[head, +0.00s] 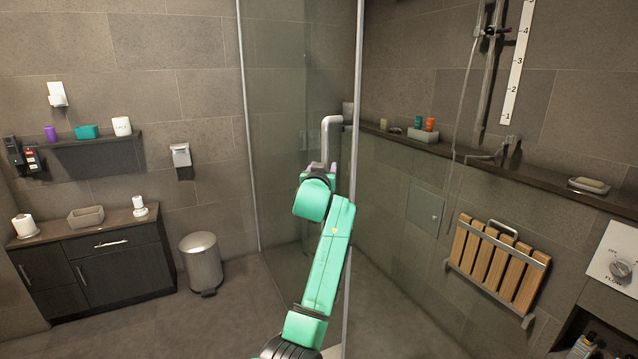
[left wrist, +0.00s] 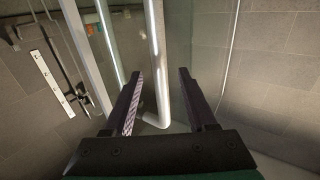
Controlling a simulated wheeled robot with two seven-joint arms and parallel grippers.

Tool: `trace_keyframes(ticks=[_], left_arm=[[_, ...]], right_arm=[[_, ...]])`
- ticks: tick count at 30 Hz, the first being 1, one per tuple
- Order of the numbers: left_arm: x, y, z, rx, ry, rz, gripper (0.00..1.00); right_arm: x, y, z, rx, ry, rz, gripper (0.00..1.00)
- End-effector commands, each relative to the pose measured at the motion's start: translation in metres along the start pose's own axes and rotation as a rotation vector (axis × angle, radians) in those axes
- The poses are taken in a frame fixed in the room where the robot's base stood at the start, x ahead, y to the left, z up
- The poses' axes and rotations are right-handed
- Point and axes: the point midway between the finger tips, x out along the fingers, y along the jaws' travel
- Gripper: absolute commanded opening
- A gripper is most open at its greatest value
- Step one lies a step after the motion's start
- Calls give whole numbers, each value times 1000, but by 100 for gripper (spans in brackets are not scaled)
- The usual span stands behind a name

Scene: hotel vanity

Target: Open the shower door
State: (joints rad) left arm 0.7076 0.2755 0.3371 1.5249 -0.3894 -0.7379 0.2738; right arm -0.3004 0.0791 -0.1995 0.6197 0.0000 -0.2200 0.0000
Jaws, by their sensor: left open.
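The shower door (head: 280,70) is a clear glass panel in the middle of the head view, with a metal post (head: 357,70) at its right. Its pale tubular handle (head: 331,128) bends near the top and runs down behind my gripper. My left gripper (head: 320,168) is at the handle, at the end of the green arm, and its fingertips are mostly hidden there. In the left wrist view, the gripper (left wrist: 161,72) is open, and the upright handle bar (left wrist: 156,40) shows between its two dark fingers. I cannot tell whether either finger touches it. My right gripper is out of view.
A dark vanity cabinet (head: 95,268) and a metal bin (head: 202,260) stand at the left. A wooden slatted seat (head: 497,262) and a long ledge (head: 470,151) are on the right wall. Floor between bin and glass is clear.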

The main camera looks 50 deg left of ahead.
Motion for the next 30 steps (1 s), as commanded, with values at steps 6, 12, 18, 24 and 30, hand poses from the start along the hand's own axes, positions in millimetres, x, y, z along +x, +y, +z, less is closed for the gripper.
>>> trace_keyframes(ticks=[6, 12, 18, 24, 30], left_arm=[[-57, 1, 5, -1, 1, 2, 57], [-92, 0, 3, -1, -2, 1, 57], [-96, 0, 1, 0, -2, 0, 57], [-96, 0, 1, 0, -1, 0, 57], [-96, 0, 1, 1, -2, 0, 57]], right_arm=[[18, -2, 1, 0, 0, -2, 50], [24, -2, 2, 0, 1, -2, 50], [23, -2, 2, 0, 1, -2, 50], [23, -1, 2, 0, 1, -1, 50], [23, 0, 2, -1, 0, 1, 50]])
